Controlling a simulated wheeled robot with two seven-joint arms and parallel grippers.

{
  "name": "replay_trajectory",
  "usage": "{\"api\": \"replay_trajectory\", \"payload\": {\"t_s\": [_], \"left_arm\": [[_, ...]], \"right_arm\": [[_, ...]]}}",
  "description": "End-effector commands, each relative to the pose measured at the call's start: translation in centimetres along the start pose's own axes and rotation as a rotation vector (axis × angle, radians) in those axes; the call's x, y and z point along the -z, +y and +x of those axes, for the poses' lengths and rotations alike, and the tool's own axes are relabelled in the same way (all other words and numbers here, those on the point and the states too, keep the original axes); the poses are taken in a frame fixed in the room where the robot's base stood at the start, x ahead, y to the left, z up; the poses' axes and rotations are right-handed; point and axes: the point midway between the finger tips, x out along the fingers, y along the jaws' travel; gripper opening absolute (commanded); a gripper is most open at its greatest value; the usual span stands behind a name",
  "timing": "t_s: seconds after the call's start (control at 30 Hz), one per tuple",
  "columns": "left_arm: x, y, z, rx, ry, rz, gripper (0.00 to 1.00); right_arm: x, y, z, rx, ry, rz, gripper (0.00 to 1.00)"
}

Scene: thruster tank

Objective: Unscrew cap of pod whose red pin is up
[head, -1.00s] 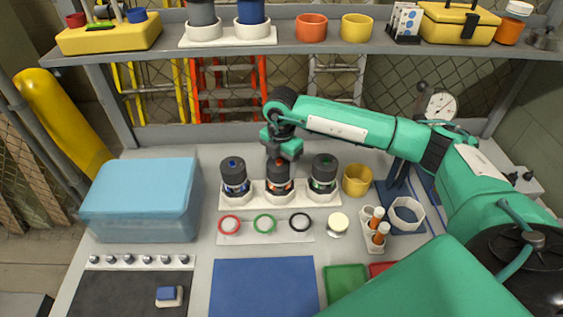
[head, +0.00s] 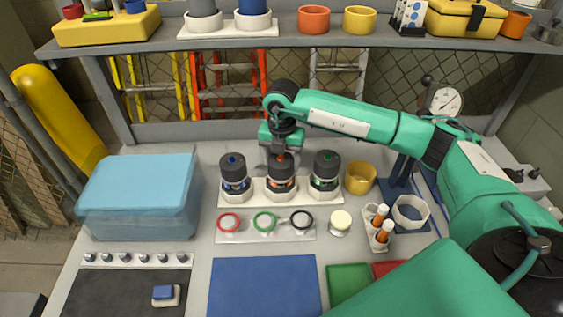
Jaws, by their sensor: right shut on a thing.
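Three dark-capped pods stand upright in a white rack (head: 262,197) at the middle of the bench. The left pod (head: 234,180) has a blue band and a blue top mark. The middle pod (head: 281,188) has an orange-red band and a red pin (head: 281,156) standing up on its cap (head: 272,171). The right pod (head: 325,182) has a green band and a small green top mark. My right gripper (head: 280,158) points down over the middle pod and is shut on its cap; the fingers are partly hidden. My left gripper is not in view.
A yellow cup (head: 360,178) stands close right of the pods. A blue bin (head: 142,196) stands left. A shelf (head: 300,42) crosses behind.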

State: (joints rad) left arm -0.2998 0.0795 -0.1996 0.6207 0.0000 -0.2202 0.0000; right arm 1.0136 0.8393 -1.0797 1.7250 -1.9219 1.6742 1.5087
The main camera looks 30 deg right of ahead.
Motion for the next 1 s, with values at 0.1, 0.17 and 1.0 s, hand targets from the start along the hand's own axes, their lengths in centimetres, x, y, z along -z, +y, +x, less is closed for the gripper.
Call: {"api": "replay_trajectory", "payload": {"t_s": [0.1,0.17,1.0], "left_arm": [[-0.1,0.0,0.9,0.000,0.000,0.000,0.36],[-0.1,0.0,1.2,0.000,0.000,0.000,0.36],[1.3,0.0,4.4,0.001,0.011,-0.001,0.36]], "right_arm": [[0.0,-0.2,0.4,0.008,0.002,-0.100,0.45],[0.0,-0.2,0.4,0.008,0.003,-0.152,0.45],[-0.1,-0.4,0.5,0.014,0.008,-0.789,0.45]]}}
